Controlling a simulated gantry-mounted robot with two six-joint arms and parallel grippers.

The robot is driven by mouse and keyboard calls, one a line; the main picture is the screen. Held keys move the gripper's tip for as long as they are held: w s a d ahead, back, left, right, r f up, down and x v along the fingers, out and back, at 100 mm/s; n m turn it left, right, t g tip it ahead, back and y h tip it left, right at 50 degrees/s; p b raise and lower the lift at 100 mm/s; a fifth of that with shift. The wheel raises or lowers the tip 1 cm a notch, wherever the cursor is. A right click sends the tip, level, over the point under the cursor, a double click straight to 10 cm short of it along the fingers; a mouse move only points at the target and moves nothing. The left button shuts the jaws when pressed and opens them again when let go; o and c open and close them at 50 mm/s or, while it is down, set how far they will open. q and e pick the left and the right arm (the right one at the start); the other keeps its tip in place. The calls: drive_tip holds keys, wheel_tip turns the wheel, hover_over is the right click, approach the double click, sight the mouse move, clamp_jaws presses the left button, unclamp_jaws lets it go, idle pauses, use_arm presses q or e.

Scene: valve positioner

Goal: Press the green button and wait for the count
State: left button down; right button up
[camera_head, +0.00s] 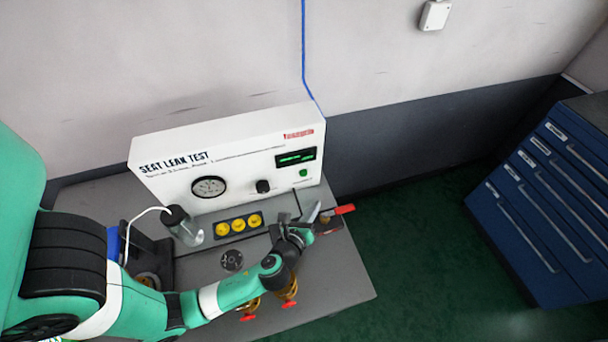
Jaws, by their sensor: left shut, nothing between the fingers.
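The white "SEAT LEAK TEST" box (228,159) stands at the back of the grey bench. Its green button (303,173) is on the right of the front panel, below a dark display (296,157) with green characters too small to read. My left gripper (312,214) is shut and empty, in front of and below the button, apart from it in the picture. A red-handled part (344,209) shows just right of the gripper; whether they touch I cannot tell. My right gripper is out of view.
A round gauge (208,187) and black knob (263,186) are on the panel. A clear cylinder (184,226) and yellow round pieces in a dark holder (238,226) stand before it. Brass valves with red handles sit under my arm. A blue drawer cabinet (545,205) stands right.

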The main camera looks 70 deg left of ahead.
sight(303, 173)
use_arm(q)
drive_tip(key=a+p, duration=0.2)
drive_tip(key=a, duration=0.6)
drive_tip(key=shift+w+a+p, duration=0.15)
drive_tip(key=shift+a+p, duration=0.15)
drive_tip(key=shift+p, duration=0.1)
drive_tip(key=shift+a+r, duration=0.1)
idle(1.5)
drive_tip(key=shift+a+p, duration=0.3)
drive_tip(key=shift+a+p, duration=0.3)
drive_tip(key=shift+a, duration=0.15)
idle(0.6)
drive_tip(key=shift+d, duration=0.1)
drive_tip(key=shift+d+b, duration=0.3)
drive_tip(key=shift+d, duration=0.45)
